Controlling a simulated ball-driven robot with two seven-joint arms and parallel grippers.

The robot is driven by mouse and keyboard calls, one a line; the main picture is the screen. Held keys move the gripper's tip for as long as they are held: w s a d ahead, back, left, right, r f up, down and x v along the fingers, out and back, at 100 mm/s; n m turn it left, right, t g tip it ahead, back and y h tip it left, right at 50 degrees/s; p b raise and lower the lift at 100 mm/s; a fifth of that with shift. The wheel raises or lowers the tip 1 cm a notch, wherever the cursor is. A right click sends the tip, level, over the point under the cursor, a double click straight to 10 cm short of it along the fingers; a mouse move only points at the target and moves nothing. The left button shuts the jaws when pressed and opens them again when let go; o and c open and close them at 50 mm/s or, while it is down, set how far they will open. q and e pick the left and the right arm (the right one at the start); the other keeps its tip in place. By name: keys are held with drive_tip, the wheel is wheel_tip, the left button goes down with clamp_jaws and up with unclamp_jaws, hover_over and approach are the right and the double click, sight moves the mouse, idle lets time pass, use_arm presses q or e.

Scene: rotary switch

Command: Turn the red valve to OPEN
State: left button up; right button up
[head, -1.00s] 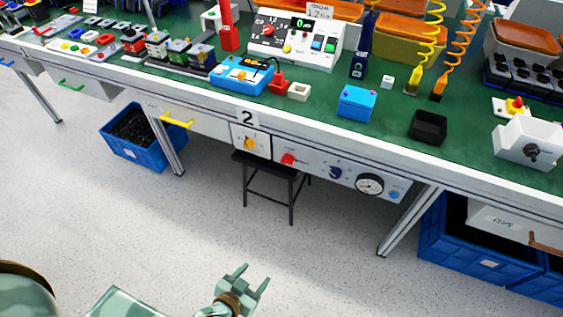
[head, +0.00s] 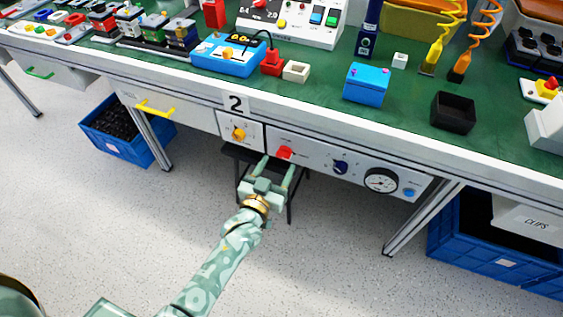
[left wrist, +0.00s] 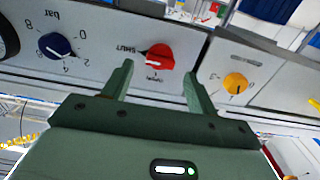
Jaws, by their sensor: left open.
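The red valve (head: 284,153) is a knob on the grey front panel (head: 315,160) under the table edge. It also shows in the left wrist view (left wrist: 160,56), upside down, with the labels SHUT and OPEN beside it. Its pale mark lies towards the SHUT label. My left gripper (head: 281,166) is open in front of the panel, just below the valve. In the left wrist view its two fingers (left wrist: 158,70) stand apart on either side of the valve's lower part. I cannot tell whether they touch it. My right gripper is not in view.
An orange knob (head: 238,134) sits left of the valve. A blue knob (head: 340,167), a round gauge (head: 381,180) and a blue button (head: 408,193) sit to its right. A black stool (head: 242,154) stands under the table behind my gripper. Blue crates flank the legs.

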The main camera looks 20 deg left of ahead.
sight(286, 155)
use_arm(q)
drive_tip(key=shift+w+f+b, duration=0.15)
drive_tip(key=shift+w+b, duration=0.15)
drive_tip(key=shift+w, duration=1.05)
drive_tip(key=c, duration=1)
